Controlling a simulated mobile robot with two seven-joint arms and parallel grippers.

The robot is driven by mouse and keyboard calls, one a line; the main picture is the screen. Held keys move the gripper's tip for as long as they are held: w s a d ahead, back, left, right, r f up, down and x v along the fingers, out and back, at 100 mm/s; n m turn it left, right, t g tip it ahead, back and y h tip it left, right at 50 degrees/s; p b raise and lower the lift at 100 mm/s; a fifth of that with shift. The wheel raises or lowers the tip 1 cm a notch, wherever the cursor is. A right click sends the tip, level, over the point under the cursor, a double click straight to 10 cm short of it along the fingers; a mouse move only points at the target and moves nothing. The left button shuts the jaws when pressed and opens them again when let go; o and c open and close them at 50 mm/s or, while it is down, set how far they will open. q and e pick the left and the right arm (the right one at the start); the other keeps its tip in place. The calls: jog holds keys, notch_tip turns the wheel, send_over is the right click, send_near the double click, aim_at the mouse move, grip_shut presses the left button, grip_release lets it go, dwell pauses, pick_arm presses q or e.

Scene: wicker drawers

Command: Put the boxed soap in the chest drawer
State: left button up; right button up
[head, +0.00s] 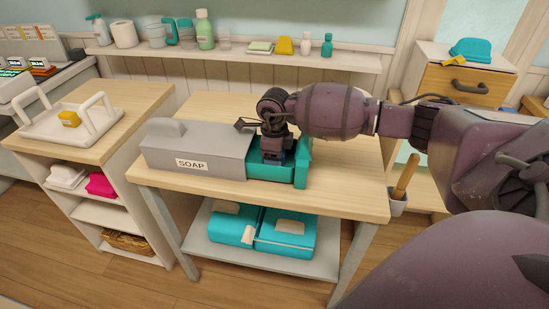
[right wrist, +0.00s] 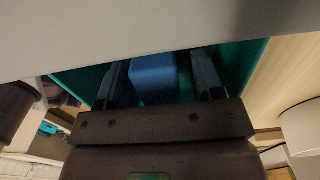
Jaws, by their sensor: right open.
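A grey box (head: 205,158) labelled SOAP lies on the wooden table, with a teal open-topped tray (head: 300,172) against its right side. My right gripper (head: 274,152) points down into the tray; it also shows in the right wrist view (right wrist: 156,82). There its open fingers stand on either side of a blue block (right wrist: 154,80) inside the teal walls, perhaps the boxed soap; contact is not clear. A grey surface hides the block's far end and the fingertips. The chest drawer (head: 440,84), wood-fronted with a dark handle, looks shut at the back right. My left gripper is not in view.
The table (head: 345,195) is bare at its front and right. Teal boxes (head: 288,232) lie on its lower shelf. A white tray (head: 40,125) with a yellow item stands on the left unit. A wall shelf (head: 345,62) holds bottles. A teal item (head: 472,48) sits on the chest.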

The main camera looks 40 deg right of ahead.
notch_tip(320, 180, up, 10)
jog(key=shift+r+p, duration=0.2)
jog(key=shift+p, duration=0.55)
jog(key=shift+r, duration=0.55)
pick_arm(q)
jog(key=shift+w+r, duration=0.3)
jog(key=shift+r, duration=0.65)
pick_arm(e)
jog(key=shift+r, duration=0.1)
